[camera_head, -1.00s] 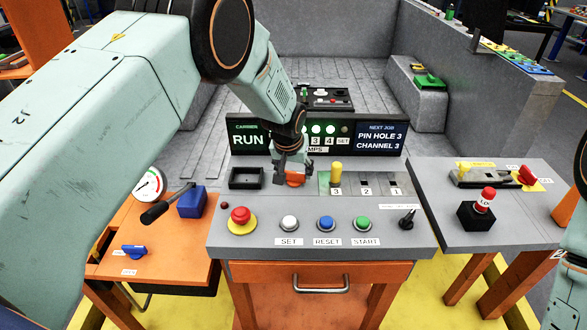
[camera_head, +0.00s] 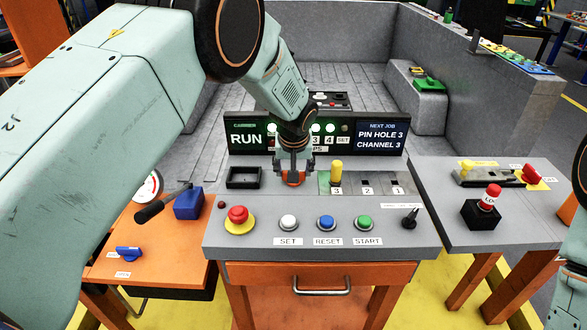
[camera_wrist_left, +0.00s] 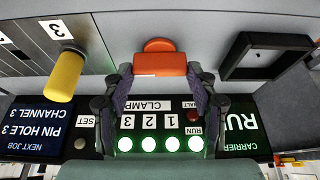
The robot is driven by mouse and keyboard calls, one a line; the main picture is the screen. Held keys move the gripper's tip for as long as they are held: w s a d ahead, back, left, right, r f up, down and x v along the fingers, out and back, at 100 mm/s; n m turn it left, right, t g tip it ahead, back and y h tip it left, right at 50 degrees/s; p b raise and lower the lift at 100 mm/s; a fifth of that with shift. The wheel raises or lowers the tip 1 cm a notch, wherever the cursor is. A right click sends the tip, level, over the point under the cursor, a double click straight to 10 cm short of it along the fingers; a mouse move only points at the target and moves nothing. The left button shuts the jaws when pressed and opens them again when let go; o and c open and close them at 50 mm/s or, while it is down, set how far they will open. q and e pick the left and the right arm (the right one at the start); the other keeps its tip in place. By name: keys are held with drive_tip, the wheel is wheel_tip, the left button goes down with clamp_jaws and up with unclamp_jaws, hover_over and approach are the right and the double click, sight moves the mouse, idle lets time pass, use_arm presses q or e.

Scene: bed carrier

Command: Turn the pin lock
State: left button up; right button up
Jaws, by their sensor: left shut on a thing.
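The orange knob (camera_head: 293,179), which I take to be the pin lock, sits on the grey console between the black square tray and the numbered slots. My left gripper (camera_head: 294,170) reaches down from above and is shut on it. In the left wrist view the orange knob (camera_wrist_left: 160,64) lies between the two fingers of my left gripper (camera_wrist_left: 160,75). A yellow pin (camera_head: 336,172) stands upright at slot 3; it also shows in the wrist view (camera_wrist_left: 63,76). My right gripper is out of view.
The display (camera_head: 379,136) reads PIN HOLE 3, CHANNEL 3. The red emergency button (camera_head: 238,216) and the white, blue and green buttons line the console front. The black tray (camera_head: 244,186) is left of the knob. A black switch (camera_head: 409,218) stands at the right.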

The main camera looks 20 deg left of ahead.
use_arm(q)
drive_tip(key=shift+s+f, duration=0.25)
drive_tip(key=shift+f, duration=0.05)
drive_tip(key=o, duration=1.1)
drive_tip(key=shift+w+r, duration=0.15)
drive_tip(key=shift+w, duration=0.05)
drive_tip(key=shift+o, duration=0.2)
drive_tip(key=shift+r, duration=0.1)
drive_tip(key=shift+s+r, duration=0.1)
drive_tip(key=shift+r, duration=0.35)
drive_tip(key=v, duration=1.1)
